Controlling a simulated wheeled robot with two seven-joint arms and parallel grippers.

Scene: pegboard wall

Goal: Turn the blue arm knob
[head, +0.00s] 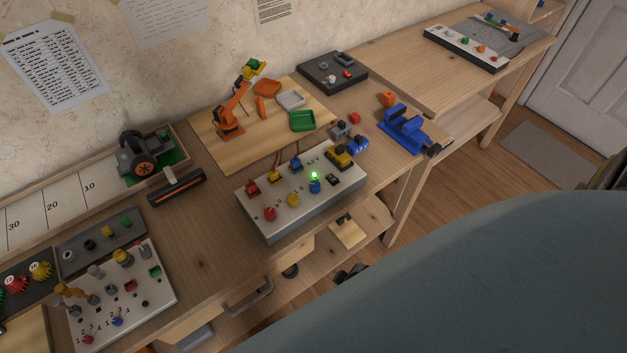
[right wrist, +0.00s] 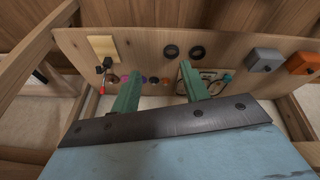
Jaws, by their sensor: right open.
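The white control box (head: 300,198) sits on the workbench in the head view. It carries a front row of red, yellow and blue knobs, with similarly coloured parts behind them. The blue knob (head: 315,187) is at the right of the front row, just below a lit green lamp (head: 314,175). A small orange robot arm (head: 236,108) stands on a wooden board behind the box. My right gripper (right wrist: 160,88) shows in the right wrist view with two green fingers spread apart and nothing between them. It is away from the blue knob, which that view does not show. My left gripper is not in view.
A blue vise (head: 403,128) stands right of the box. A white panel (head: 125,290) with several small parts is at the lower left. The right wrist view faces a wooden panel (right wrist: 225,45) with black rings and a grey box (right wrist: 264,60).

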